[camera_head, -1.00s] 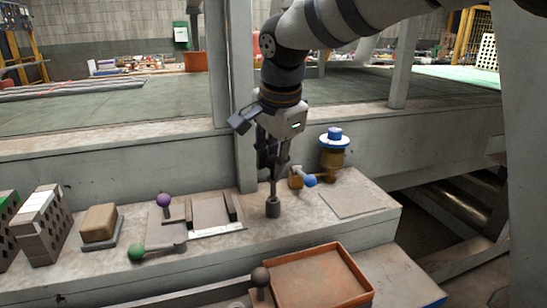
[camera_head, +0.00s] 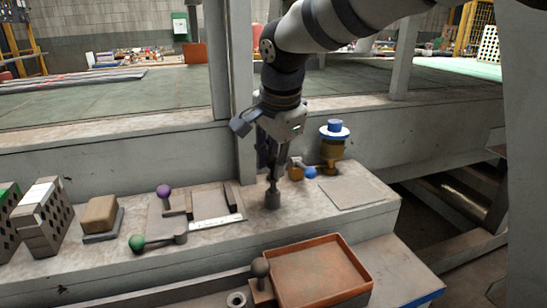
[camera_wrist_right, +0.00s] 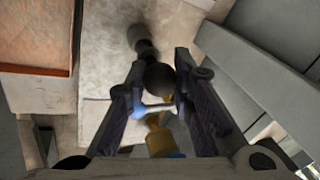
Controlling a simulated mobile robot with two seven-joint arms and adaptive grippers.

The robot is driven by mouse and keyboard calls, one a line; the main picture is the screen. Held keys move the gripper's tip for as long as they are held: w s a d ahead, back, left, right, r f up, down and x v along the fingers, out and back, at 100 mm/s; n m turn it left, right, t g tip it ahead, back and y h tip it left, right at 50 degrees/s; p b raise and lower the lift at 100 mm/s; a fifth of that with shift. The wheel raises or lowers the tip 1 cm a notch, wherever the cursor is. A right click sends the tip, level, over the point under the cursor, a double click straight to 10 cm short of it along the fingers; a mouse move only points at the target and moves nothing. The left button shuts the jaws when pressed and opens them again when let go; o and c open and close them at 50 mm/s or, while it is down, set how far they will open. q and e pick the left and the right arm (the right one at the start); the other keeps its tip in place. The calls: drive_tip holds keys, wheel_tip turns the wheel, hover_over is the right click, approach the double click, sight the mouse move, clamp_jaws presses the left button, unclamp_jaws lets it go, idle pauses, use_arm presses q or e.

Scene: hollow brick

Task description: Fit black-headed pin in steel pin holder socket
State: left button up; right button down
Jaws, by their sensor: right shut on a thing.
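The steel pin holder (camera_head: 272,201) is a short dark grey upright cylinder on the concrete ledge. My right gripper (camera_head: 271,172) points down just above it, shut on the black-headed pin (camera_wrist_right: 158,76). In the right wrist view the round black head sits between the fingertips (camera_wrist_right: 156,90), and the holder (camera_wrist_right: 137,36) shows just beyond it. The pin stands in line over the holder, its lower end at the holder's top. How deep it sits inside cannot be told. My left gripper is not in view.
A blue-handled brass valve (camera_head: 297,171) and a blue-topped brass fitting (camera_head: 333,150) stand close to the right. Left are a purple-knobbed piece (camera_head: 164,192), a green-knobbed lever (camera_head: 138,243) and bricks (camera_head: 42,218). An orange-rimmed tray (camera_head: 370,282) lies in front.

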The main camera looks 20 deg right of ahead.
drive_tip(key=shift+f, duration=1)
idle(0.4)
drive_tip(key=c, duration=1.3)
unclamp_jaws()
drive_tip(key=shift+r, duration=0.1)
drive_tip(key=v, duration=1.1)
drive_tip(key=shift+s+r, duration=0.2)
drive_tip(key=shift+r, duration=0.15)
